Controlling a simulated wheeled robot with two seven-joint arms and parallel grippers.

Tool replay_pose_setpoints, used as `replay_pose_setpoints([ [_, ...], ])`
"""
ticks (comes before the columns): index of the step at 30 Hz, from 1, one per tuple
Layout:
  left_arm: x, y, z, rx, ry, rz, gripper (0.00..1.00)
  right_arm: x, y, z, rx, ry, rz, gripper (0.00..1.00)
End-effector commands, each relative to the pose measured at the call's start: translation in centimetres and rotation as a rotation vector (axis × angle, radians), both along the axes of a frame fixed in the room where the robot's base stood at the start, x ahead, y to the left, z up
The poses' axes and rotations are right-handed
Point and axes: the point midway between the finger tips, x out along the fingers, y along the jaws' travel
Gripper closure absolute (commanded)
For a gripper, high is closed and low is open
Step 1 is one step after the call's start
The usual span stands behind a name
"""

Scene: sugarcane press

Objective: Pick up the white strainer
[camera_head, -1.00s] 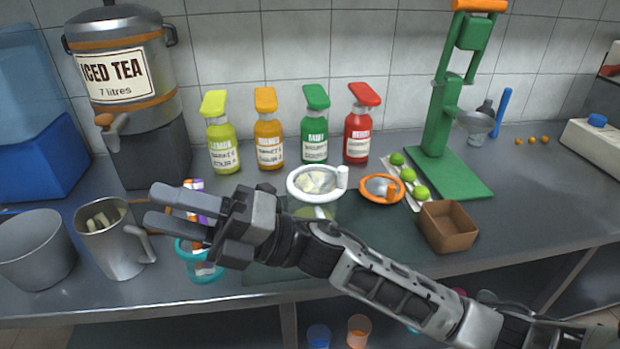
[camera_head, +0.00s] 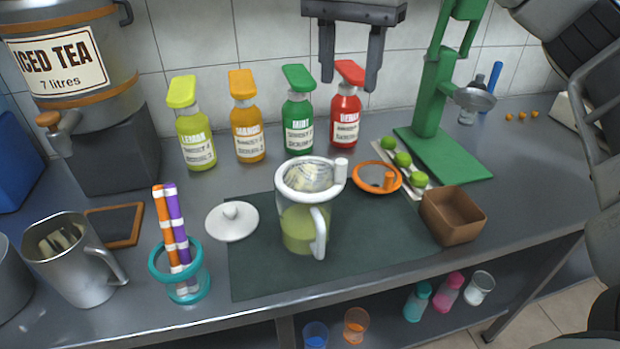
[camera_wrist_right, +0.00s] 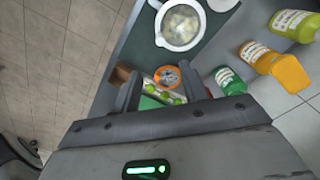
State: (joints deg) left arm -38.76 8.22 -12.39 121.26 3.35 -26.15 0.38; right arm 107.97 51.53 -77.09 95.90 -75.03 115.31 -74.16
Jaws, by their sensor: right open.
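The white strainer (camera_head: 310,177) sits on top of a clear pitcher (camera_head: 305,225) of yellow-green liquid, with pale pieces in its mesh. Its short white handle points right. In the right wrist view the white strainer (camera_wrist_right: 181,26) is at the top. My right gripper (camera_head: 349,84) is open and empty, fingers pointing down, at the top of the head view, above and behind the strainer and apart from it. Its open fingers also show in the right wrist view (camera_wrist_right: 164,78). My left gripper is not in view.
A white lid (camera_head: 232,222) lies left of the pitcher on the dark mat (camera_head: 262,280). An orange strainer (camera_head: 363,190), limes (camera_head: 403,159) and a brown box (camera_head: 452,217) are to the right. Several bottles (camera_head: 298,125) stand behind. A green press (camera_head: 430,100) stands at back right.

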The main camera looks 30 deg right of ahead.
Motion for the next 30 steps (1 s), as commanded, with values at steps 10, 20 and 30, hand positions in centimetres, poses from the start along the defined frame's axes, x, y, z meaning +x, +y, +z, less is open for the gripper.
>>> replay_pose_setpoints([
  [10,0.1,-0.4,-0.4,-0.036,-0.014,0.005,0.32,-0.1,0.0,-7.4,0.000,0.005,-0.001,0.57],
  [20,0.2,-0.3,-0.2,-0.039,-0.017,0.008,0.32,-0.1,0.1,-10.4,0.002,0.004,-0.001,0.57],
  [30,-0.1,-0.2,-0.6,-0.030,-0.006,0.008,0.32,0.0,0.2,-14.8,0.003,0.003,0.000,0.57],
])
